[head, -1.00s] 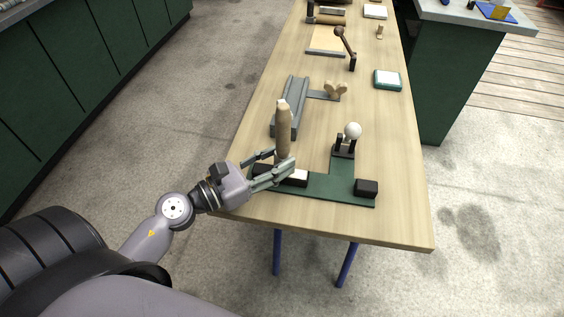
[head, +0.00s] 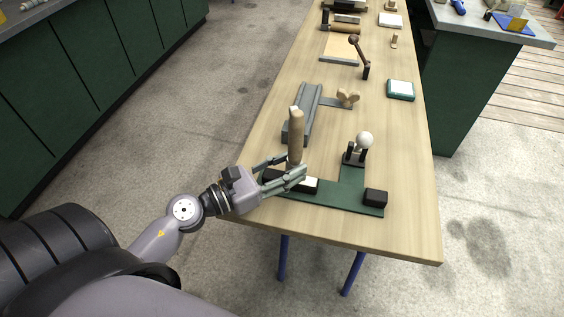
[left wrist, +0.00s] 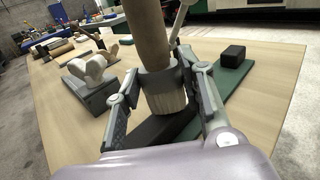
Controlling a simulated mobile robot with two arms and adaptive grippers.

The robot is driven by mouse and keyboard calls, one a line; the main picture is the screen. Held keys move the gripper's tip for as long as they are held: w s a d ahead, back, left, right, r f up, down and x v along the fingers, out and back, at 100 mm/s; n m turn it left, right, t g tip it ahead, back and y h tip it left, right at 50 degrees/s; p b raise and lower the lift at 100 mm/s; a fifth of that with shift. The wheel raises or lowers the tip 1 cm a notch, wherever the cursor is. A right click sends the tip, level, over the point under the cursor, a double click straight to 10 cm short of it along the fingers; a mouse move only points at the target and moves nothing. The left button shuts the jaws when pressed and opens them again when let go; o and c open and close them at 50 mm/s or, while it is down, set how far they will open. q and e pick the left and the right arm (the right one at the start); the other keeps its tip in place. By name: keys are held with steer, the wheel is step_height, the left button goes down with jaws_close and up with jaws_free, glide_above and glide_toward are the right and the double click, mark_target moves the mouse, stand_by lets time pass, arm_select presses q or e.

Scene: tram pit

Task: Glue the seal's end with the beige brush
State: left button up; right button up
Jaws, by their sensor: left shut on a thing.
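The beige brush (head: 296,136) stands nearly upright above the left part of a green base plate (head: 335,193) on the bench. My left gripper (head: 295,171) is shut on it, low down. In the left wrist view, the brush's thick handle (left wrist: 148,35) runs up between the fingers (left wrist: 165,90), with a grey band and pale bristles (left wrist: 166,103) pointing down. The bristles are just over a dark block (left wrist: 165,130); I cannot tell whether they touch. I cannot make out the seal's end for sure. A small white piece (head: 311,184) shows beside the fingers. My right gripper is not in view.
A black block (head: 376,197) sits on the plate's right end. Behind it stands a white-knobbed lever (head: 365,140). A grey channel (head: 303,113) and a wooden wing knob (head: 348,97) lie farther back. A teal-edged box (head: 400,90) is at right. The front right of the bench is clear.

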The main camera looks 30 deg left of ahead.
arm_select(q)
steer(key=shift+w+d+p, duration=0.15)
steer(key=shift+d+p, duration=0.2)
steer(key=shift+d, duration=0.2)
steer(key=shift+w+d+p, duration=0.25)
steer(key=shift+d+p, duration=0.3)
steer(key=shift+d, duration=0.35)
steer(key=shift+w+d+p, duration=0.1)
steer(key=shift+d+p, duration=0.25)
steer(key=shift+d, duration=0.1)
steer(key=shift+w+d, duration=0.1)
steer(key=shift+d, duration=0.2)
steer(key=shift+w+d+r+p, duration=0.1)
steer(key=shift+w+d+p, duration=0.05)
steer(key=shift+d+p, duration=0.3)
steer(key=shift+w+d+p, duration=0.25)
steer(key=shift+d+p, duration=0.1)
steer(key=shift+d, duration=0.5)
steer(key=shift+f, duration=0.2)
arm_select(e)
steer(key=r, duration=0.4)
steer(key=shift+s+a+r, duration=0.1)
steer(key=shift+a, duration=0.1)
arm_select(q)
steer(key=shift+a, duration=0.1)
